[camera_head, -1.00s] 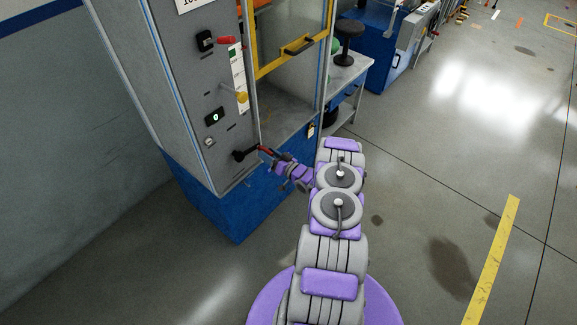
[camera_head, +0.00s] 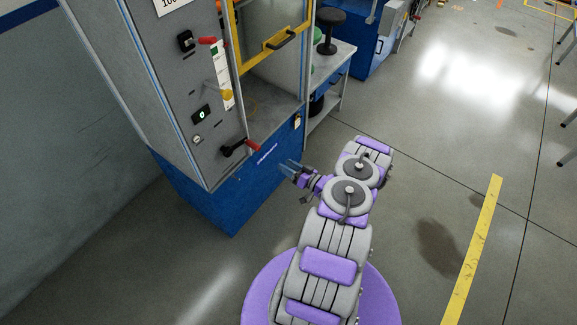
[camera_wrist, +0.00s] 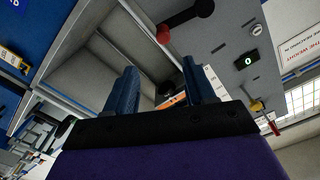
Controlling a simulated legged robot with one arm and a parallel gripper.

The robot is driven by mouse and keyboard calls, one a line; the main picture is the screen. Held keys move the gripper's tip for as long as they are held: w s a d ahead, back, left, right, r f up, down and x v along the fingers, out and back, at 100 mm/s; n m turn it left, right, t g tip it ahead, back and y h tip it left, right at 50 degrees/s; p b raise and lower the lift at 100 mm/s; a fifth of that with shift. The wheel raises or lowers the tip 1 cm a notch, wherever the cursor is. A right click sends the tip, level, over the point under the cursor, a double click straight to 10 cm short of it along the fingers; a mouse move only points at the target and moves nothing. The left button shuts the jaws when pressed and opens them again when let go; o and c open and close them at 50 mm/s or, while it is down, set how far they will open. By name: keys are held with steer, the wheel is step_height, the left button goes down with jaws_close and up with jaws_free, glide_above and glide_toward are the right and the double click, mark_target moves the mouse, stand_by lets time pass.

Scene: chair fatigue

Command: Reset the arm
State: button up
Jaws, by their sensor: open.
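My gripper (camera_head: 288,167) is open and empty in the head view. It is to the right of the red-tipped black lever (camera_head: 240,147) on the grey machine's panel, with a gap between them. My purple and grey arm is folded in front of the machine. In the wrist view the two blue fingers of my gripper (camera_wrist: 160,88) are spread apart with nothing between them. The lever (camera_wrist: 185,20) shows beyond them near the top, its red tip apart from the fingers.
The grey and blue test machine (camera_head: 190,110) stands at the left with a yellow-framed door (camera_head: 272,45). A side table (camera_head: 335,60) carries a black stool-like object (camera_head: 327,28). The floor at the right is clear around a yellow stripe (camera_head: 475,245).

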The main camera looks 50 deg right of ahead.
stand_by(0.5)
steer(key=w+d+r+n+g+h, duration=0.25)
steer(key=w+r+g, duration=0.45)
steer(key=w+r, duration=0.6)
steer(key=a+r+g+h, duration=0.2)
steer(key=a+r+g, duration=0.2)
steer(key=a+r, duration=0.7)
steer(key=s+a+r+n+g, duration=0.1)
steer(key=s+a+r+g, duration=0.3)
steer(key=s+a+r, duration=0.95)
steer(key=s+a+r+n+g+y, duration=0.1)
steer(key=s+a+g, duration=0.1)
steer(key=s+a, duration=0.6)
steer(key=s+a+r+g+y, duration=0.1)
steer(key=s+a, duration=0.6)
steer(key=s, duration=0.9)
steer(key=shift+s+a+r+n+g+y, duration=0.2)
steer(key=shift+a+r+n+g+y, duration=0.2)
steer(key=shift+g+y, duration=0.4)
